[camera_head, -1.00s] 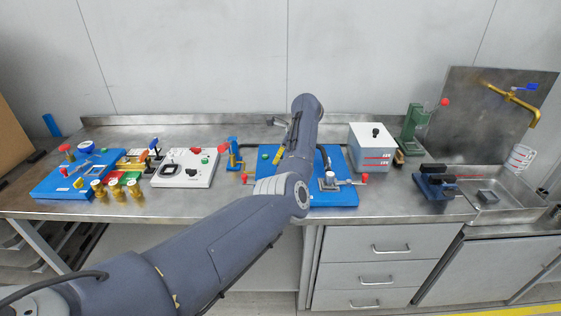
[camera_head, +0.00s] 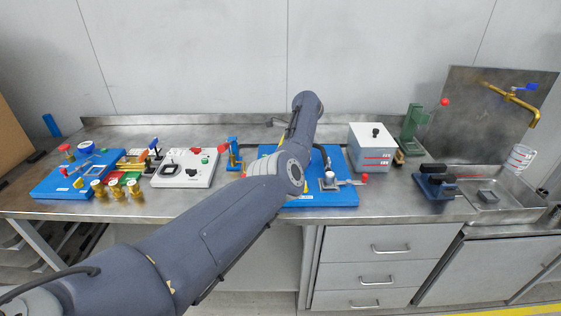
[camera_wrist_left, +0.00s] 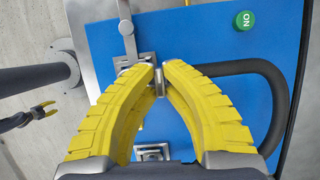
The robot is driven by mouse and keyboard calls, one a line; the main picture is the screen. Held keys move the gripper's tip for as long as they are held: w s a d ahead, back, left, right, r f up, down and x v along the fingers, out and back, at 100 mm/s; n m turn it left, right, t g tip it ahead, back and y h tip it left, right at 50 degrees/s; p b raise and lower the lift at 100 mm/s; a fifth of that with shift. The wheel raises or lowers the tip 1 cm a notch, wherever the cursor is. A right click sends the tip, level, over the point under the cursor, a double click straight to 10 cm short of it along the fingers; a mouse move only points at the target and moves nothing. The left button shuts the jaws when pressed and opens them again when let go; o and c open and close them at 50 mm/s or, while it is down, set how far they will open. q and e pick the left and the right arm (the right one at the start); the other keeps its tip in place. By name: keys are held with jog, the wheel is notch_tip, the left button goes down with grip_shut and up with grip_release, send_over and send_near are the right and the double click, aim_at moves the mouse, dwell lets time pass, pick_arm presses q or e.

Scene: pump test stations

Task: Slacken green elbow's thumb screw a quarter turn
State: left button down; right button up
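I cannot pick out a green elbow for certain in either view. In the left wrist view my left gripper (camera_wrist_left: 160,68) points at a blue board (camera_wrist_left: 205,40). Its yellow fingers close in on a small metal piece (camera_wrist_left: 160,84), which shows between the tips and may be the thumb screw; its lower part is hidden. A metal arm (camera_wrist_left: 129,42) lies beside the tips. In the head view my forearm covers my left gripper and part of the blue board (camera_head: 335,198).
A black hose (camera_wrist_left: 270,75) bends close to the fingers, near a green ON button (camera_wrist_left: 245,19). A white box (camera_head: 370,148) and a green stand (camera_head: 413,125) are to the right. A white station (camera_head: 190,170) and another blue station (camera_head: 75,175) are to the left.

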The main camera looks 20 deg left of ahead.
pick_arm(q)
jog(key=c, duration=1.5)
grip_release()
jog(key=v, duration=1.2)
jog(key=shift+a, duration=0.15)
